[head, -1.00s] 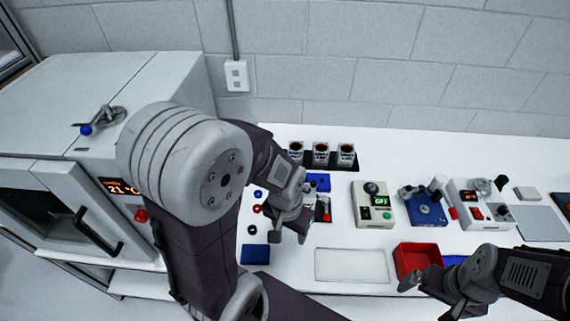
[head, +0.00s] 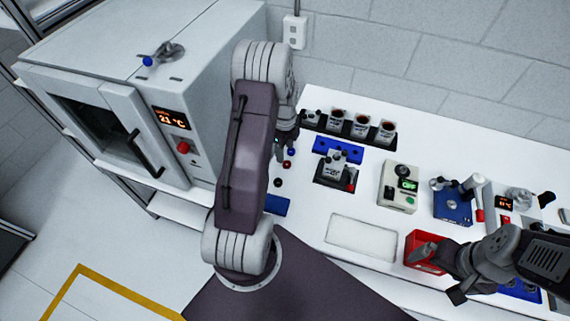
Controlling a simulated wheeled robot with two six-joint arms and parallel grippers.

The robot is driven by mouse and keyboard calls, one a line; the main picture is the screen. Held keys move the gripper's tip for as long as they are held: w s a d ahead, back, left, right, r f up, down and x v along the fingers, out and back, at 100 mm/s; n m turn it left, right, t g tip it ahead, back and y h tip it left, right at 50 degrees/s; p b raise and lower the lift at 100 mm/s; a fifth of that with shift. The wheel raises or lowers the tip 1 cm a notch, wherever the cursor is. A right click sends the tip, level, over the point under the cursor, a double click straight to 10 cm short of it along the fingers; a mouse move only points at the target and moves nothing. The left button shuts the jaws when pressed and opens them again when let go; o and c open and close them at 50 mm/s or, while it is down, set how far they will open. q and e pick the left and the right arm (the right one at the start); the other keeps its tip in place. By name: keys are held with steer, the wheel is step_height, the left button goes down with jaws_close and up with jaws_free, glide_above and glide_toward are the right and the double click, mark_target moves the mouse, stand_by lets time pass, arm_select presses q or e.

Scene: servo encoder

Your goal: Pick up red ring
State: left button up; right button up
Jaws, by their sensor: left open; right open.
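A small red ring (head: 287,164) lies on the white table just right of my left arm. A blue ring (head: 291,152) lies just behind it, and a dark ring (head: 278,183) lies in front of it. My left gripper (head: 284,148) is open above the table, just behind and beside the rings. It is partly hidden by my own arm, and I see nothing held in it. My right gripper (head: 436,274) is open and empty near the red bin at the right.
A red bin (head: 420,242) stands by my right gripper. A white tray (head: 362,237) and a blue pad (head: 277,205) lie along the front. A rack (head: 398,142) holds several cups at the back. Small devices stand at the right, and an oven (head: 190,120) at the left.

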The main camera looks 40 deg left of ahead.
mark_target(286, 160)
arm_select(q)
steer(key=shift+w+d+f, duration=0.1)
steer(key=shift+d+f, duration=0.1)
steer(key=shift+f, duration=0.4)
steer(key=shift+w+f, duration=0.3)
steer(key=shift+f, duration=0.15)
steer(key=f+p, duration=0.1)
steer(key=f, duration=0.3)
steer(key=shift+s+p, duration=0.2)
steer(key=shift+p, duration=0.2)
steer(key=shift+f, duration=0.35)
steer(key=shift+w+f, duration=0.15)
jaws_close()
arm_select(e)
steer(key=shift+w+d+r, duration=0.1)
steer(key=shift+w+r, duration=0.05)
steer(key=shift+r, duration=0.35)
steer(key=shift+w+d+r, duration=0.1)
steer(key=shift+r, duration=0.4)
